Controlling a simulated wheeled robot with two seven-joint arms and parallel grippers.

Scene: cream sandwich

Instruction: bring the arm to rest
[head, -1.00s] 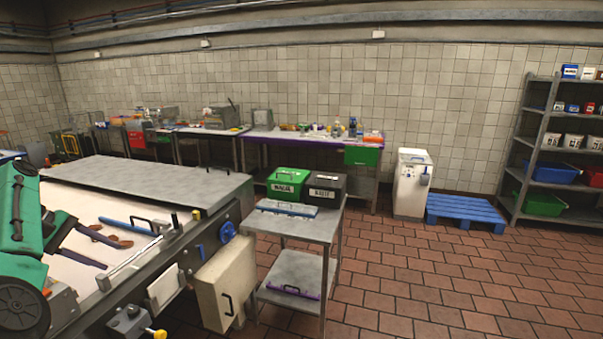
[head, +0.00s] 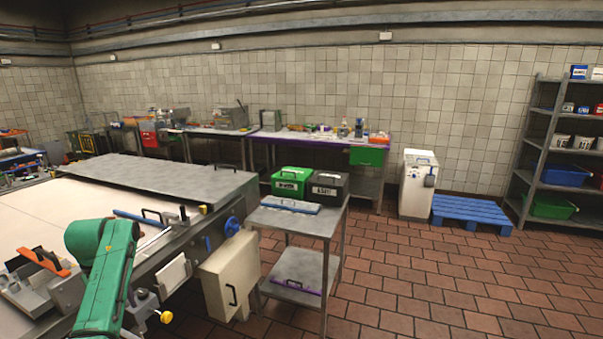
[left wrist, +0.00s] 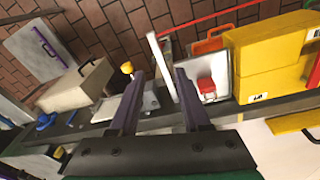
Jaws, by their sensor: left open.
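My left arm (head: 108,270) is green and comes up from the bottom left in the head view, over the near edge of the machine. My left gripper (left wrist: 158,80) shows in the left wrist view with its two dark fingers spread apart and nothing between them. Beyond the fingers lie a metal plate and a white bar on the side of the machine. In the head view the left gripper's fingers cannot be made out. My right gripper is in neither view.
A conveyor machine (head: 160,180) with a pale belt fills the left. A metal cart (head: 318,222) with a green box (head: 291,182) and a black box (head: 327,185) stands beside it. Yellow bins (left wrist: 270,60) are near the left gripper.

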